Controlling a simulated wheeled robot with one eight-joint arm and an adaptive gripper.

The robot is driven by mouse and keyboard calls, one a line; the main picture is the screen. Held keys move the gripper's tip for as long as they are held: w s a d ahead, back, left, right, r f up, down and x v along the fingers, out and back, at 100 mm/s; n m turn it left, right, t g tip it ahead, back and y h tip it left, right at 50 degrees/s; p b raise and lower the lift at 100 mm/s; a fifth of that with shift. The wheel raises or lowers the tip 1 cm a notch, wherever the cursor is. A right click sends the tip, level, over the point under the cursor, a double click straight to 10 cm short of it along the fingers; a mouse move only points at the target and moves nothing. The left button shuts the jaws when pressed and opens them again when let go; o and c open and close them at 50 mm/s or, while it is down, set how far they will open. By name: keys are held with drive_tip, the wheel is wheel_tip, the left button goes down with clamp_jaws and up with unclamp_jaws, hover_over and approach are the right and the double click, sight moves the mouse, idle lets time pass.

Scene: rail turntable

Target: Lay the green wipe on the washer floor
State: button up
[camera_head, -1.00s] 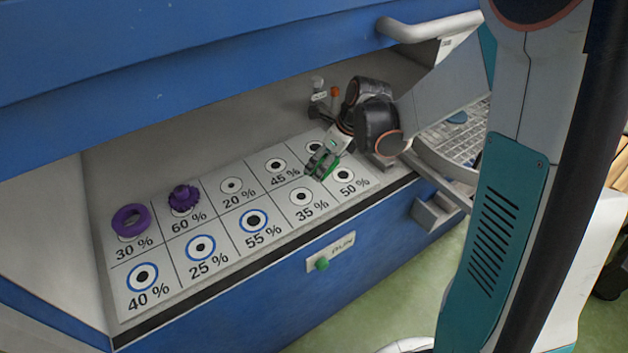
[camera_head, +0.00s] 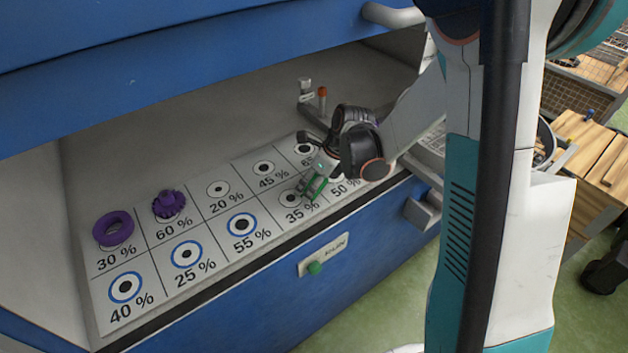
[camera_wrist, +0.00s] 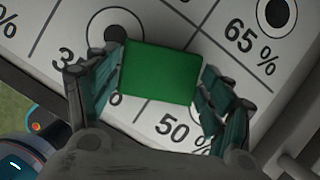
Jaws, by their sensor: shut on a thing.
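The green wipe (camera_wrist: 160,72) is a flat green rectangle between the fingers of my gripper (camera_wrist: 158,66) in the wrist view. My gripper (camera_head: 314,186) is shut on it, and only a thin green part shows in the head view. It is over the numbered board (camera_head: 225,262), around the line between the 35 % and 50 % cells. I cannot tell whether the wipe touches the board. The washer floor (camera_head: 120,165) is the grey surface under and behind the board, inside the open blue machine.
A purple ring (camera_head: 113,229) lies on the 30 % cell and a purple gear (camera_head: 168,204) on the 60 % cell. An orange-capped post (camera_head: 322,98) stands behind my gripper. The floor behind the board is clear at left.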

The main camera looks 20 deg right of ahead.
drive_tip(key=shift+f, duration=0.3)
drive_tip(key=o, duration=0.9)
drive_tip(key=shift+o, duration=0.2)
drive_tip(key=shift+r, duration=0.1)
drive_tip(key=shift+r+p, duration=0.35)
drive_tip(key=shift+r, duration=0.15)
drive_tip(key=p+v, duration=0.4)
drive_tip(key=v, duration=0.8)
drive_tip(key=shift+f, duration=0.1)
